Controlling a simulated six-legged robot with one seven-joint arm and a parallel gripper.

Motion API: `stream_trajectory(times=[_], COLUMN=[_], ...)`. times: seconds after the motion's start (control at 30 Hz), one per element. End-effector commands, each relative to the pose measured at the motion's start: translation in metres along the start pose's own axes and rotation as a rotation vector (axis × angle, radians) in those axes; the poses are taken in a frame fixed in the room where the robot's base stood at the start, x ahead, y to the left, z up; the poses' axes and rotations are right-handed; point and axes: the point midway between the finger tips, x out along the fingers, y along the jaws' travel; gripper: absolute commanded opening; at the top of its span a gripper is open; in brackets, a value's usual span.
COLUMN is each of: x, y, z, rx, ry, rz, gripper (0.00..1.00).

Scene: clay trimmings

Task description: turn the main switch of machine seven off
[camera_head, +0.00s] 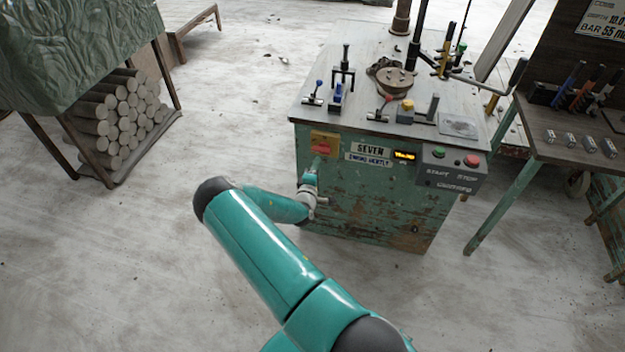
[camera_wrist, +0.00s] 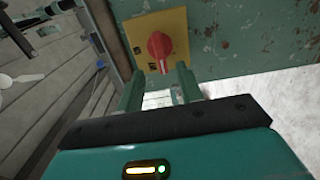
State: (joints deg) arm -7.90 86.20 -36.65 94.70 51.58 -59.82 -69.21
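Machine seven (camera_head: 365,195) is a worn green cabinet with a grey top and a plate reading "SEVEN". Its main switch is a red rotary knob (camera_head: 321,149) on a yellow plate (camera_head: 318,137) at the upper left of the front. In the wrist view the red knob (camera_wrist: 160,46) sits on the yellow plate (camera_wrist: 143,30), its light mark toward my gripper. My gripper (camera_wrist: 158,86) has its two fingers apart with nothing between them, just short of the knob. In the head view my gripper (camera_head: 312,180) is in front of the cabinet, below the switch.
Right of the plate are a lit display (camera_head: 404,156) and a grey box (camera_head: 450,168) with green and red buttons. Levers and clamps stand on the machine's top (camera_head: 340,115). A side table (camera_head: 570,145) stands to the right, a rack of clay rolls (camera_head: 115,120) to the left. The floor between is clear.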

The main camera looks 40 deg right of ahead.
Motion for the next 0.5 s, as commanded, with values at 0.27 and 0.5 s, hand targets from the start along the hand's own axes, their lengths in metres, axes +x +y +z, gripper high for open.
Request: stream_trajectory(times=[0.27, 0.5], x=[-0.051, -0.062], y=[0.000, 0.000], z=[0.000, 0.000], rx=[-0.002, 0.000], ry=[0.001, 0.000], rz=[-0.001, -0.001], gripper=[0.36, 0.36])
